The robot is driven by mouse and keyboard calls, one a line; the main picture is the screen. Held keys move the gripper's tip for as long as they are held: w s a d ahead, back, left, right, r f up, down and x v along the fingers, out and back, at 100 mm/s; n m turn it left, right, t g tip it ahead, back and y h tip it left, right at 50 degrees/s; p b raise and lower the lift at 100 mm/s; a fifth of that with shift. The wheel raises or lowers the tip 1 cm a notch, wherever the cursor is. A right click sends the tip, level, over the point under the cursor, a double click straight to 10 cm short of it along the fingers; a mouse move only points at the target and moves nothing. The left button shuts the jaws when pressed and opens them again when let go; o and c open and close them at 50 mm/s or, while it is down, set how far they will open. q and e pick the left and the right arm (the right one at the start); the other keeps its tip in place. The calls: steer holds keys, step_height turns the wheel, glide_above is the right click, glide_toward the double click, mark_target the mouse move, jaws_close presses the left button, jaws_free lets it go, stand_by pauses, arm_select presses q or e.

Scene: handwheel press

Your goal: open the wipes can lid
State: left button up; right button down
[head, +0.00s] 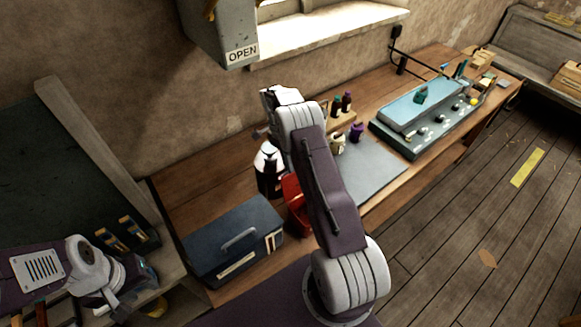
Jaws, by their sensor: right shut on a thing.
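A dark can with a white top, which looks like the wipes can (268,180), stands on the wooden bench behind the red bin. My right arm reaches over the bench from the bottom right, and its wrist bends down towards the top of this can. My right gripper (265,138) is small and partly hidden by its own wrist. It is shut at the can's white top; the exact contact and the lid's angle are too small to tell. My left gripper (119,308) is low at the left, away from the can, and its finger gap is unclear.
A blue toolbox (232,243) and a red bin (294,200) stand near the can. Small bottles (342,103) stand behind a grey mat (374,174). A light-blue machine (412,105) is further right. A grey box marked OPEN (222,32) hangs above. The mat is mostly clear.

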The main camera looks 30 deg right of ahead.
steer(key=shift+f, duration=0.15)
steer(key=c, duration=1.7)
jaws_free()
steer(key=shift+o, duration=0.9)
steer(key=shift+w, duration=0.2)
arm_select(q)
steer(key=shift+w+d+f+b, duration=0.1)
steer(key=shift+w+f+b, duration=0.15)
steer(key=shift+f+b, duration=0.4)
arm_select(e)
steer(key=v, duration=0.7)
steer(key=shift+r, duration=0.25)
steer(key=shift+w, duration=0.1)
